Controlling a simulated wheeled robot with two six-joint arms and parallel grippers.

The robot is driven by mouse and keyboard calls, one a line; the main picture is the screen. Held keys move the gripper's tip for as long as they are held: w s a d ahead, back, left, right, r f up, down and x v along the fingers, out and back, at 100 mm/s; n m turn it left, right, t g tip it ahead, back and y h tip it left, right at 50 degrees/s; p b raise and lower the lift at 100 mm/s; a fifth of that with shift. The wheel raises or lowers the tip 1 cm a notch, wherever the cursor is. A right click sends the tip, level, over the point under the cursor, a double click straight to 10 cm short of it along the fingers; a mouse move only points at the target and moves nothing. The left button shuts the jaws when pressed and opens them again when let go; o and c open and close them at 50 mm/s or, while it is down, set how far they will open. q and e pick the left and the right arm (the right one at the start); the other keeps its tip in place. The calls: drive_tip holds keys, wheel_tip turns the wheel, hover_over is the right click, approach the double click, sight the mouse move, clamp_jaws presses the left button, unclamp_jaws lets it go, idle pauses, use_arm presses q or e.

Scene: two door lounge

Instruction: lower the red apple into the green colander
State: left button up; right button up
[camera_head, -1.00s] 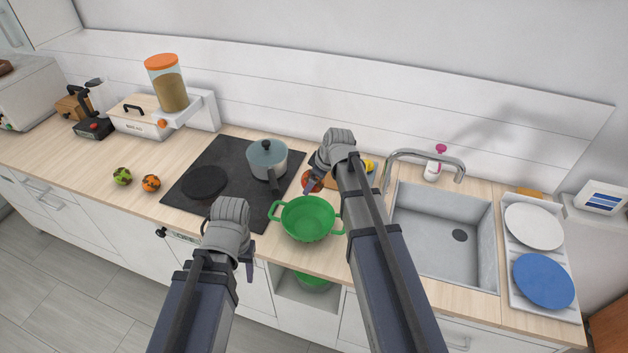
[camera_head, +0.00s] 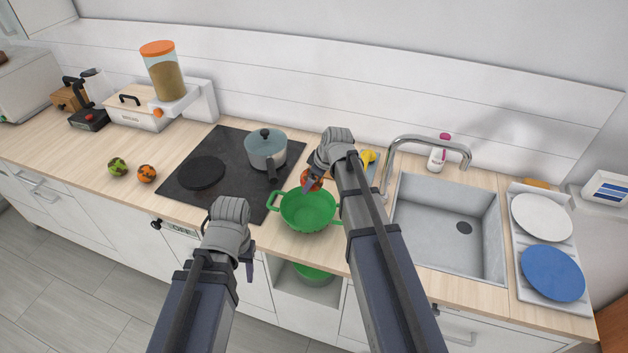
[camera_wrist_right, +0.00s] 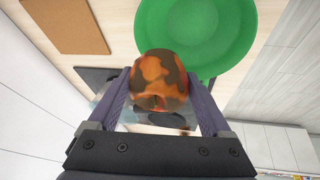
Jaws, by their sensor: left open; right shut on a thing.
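The apple (camera_head: 311,181), mottled red-orange and dark, is held between the fingers of my right gripper (camera_head: 312,186). The right wrist view shows the apple (camera_wrist_right: 159,78) clasped between both fingers. The green colander (camera_head: 305,215) stands upright and looks empty on the counter, in front of the right gripper. In the head view the apple overlaps the colander's back rim; the right wrist view shows the colander (camera_wrist_right: 190,30) just beyond the apple. How high the apple is above the rim is hard to tell. My left gripper (camera_head: 249,266) is open and empty, in front of the counter edge.
A lidded pot (camera_head: 266,150) sits on the black cooktop (camera_head: 225,155) left of the colander. The sink (camera_head: 450,225) and tap (camera_head: 430,140) are to the right. Two mottled round fruits, one green (camera_head: 118,167) and one orange (camera_head: 147,174), lie on the left counter.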

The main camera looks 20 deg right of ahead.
sight(319, 185)
drive_tip(key=shift+w+f, duration=0.1)
idle(0.6)
drive_tip(key=shift+f+b, duration=2.9)
drive_tip(key=shift+b, duration=0.1)
drive_tip(key=shift+f+b, duration=0.3)
drive_tip(key=o, duration=1.3)
drive_tip(key=p+v, duration=0.7)
drive_tip(key=v, duration=0.1)
drive_tip(key=shift+a, duration=0.1)
drive_tip(key=shift+f, duration=0.1)
